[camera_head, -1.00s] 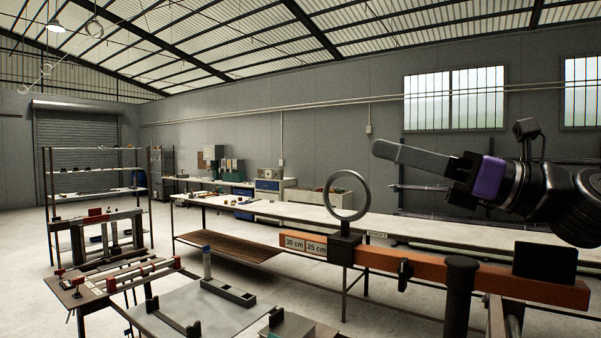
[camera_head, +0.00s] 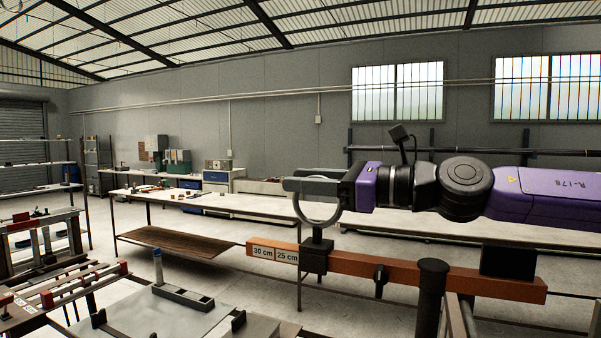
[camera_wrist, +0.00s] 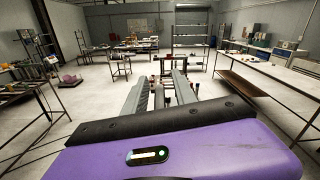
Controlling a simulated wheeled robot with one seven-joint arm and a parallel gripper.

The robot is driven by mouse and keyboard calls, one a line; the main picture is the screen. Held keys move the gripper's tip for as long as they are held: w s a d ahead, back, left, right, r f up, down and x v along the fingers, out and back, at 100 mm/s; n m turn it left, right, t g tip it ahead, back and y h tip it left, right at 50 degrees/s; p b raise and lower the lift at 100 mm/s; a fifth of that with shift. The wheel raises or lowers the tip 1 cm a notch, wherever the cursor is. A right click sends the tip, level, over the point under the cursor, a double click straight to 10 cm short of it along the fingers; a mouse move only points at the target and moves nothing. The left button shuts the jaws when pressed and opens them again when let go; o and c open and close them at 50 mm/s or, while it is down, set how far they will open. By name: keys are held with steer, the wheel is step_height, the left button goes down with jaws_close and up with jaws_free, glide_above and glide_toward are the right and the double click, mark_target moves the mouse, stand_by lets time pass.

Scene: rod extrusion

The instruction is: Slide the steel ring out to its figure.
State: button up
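The grey steel ring (camera_head: 303,219) stands upright on a dark block (camera_head: 314,256) that sits on the orange beam (camera_head: 400,276). My gripper (camera_head: 288,183) lies level, pointing left, at the height of the ring's upper part. It hides the ring's top, and I cannot tell whether the fingers are around the ring or in front of it. In the wrist view the two fingers (camera_wrist: 160,82) are apart with a gap between them; I cannot make out the ring there. Figure plates reading 30 cm (camera_head: 263,252) and 25 cm (camera_head: 287,256) are on the beam left of the block.
A dark post (camera_head: 431,300) and a black panel (camera_head: 508,262) stand at the beam's right part. A small dark knob (camera_head: 380,278) is on the beam's face. A long workbench (camera_head: 225,203) runs behind. A grey table (camera_head: 150,315) with fixtures is at front left.

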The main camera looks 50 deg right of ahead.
steer(key=shift+w+a, duration=0.1)
steer(key=shift+w, duration=0.25)
jaws_close()
stand_by(1.2)
